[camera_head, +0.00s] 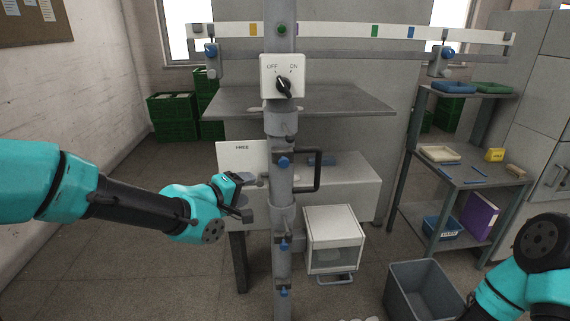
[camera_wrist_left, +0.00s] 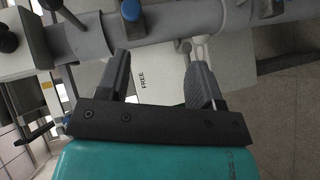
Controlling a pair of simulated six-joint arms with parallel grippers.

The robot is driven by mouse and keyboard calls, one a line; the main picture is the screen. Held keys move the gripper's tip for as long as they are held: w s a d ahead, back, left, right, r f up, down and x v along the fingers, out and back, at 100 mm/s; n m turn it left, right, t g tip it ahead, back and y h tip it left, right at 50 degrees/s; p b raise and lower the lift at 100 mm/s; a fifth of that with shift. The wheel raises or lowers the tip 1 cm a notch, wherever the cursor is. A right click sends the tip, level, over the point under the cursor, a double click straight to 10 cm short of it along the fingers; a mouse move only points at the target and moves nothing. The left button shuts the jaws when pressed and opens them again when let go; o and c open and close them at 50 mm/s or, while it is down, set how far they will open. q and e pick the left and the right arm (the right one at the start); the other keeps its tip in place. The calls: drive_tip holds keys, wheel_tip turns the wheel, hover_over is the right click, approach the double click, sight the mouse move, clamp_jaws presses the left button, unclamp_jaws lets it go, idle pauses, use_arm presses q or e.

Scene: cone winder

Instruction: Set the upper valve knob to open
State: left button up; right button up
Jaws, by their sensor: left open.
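A grey upright post (camera_head: 281,215) carries several small blue knobs on its front. The highest blue knob (camera_head: 284,162) sits beside a black handle; a middle one (camera_head: 284,244) and a low one (camera_head: 284,292) are below it. I cannot tell which is the upper valve knob, nor its setting. Higher up, a black rotary knob (camera_head: 284,86) sits on a white plate marked OFF and ON. My left gripper (camera_head: 250,197) is open and empty, just left of the post. In the left wrist view its fingers (camera_wrist_left: 158,62) point at the post, where a blue knob (camera_wrist_left: 131,10) shows.
A white panel marked FREE (camera_head: 242,158) is behind the gripper. A grey shelf plate (camera_head: 340,99), the black handle (camera_head: 317,170) and a white drawer box (camera_head: 333,240) stand around the post. A grey bin (camera_head: 425,280) is lower right. My right arm shows only at bottom right.

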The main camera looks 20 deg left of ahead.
sight(282, 164)
use_arm(q)
drive_tip(key=r, duration=0.2)
drive_tip(key=r+t, duration=0.1)
drive_tip(key=r, duration=0.1)
drive_tip(key=shift+s+a+n, duration=0.1)
drive_tip(key=shift+s+n, duration=0.2)
drive_tip(key=shift+s, duration=0.05)
drive_tip(key=shift+f, duration=0.1)
drive_tip(key=x, duration=1.7)
drive_tip(key=shift+d, duration=0.35)
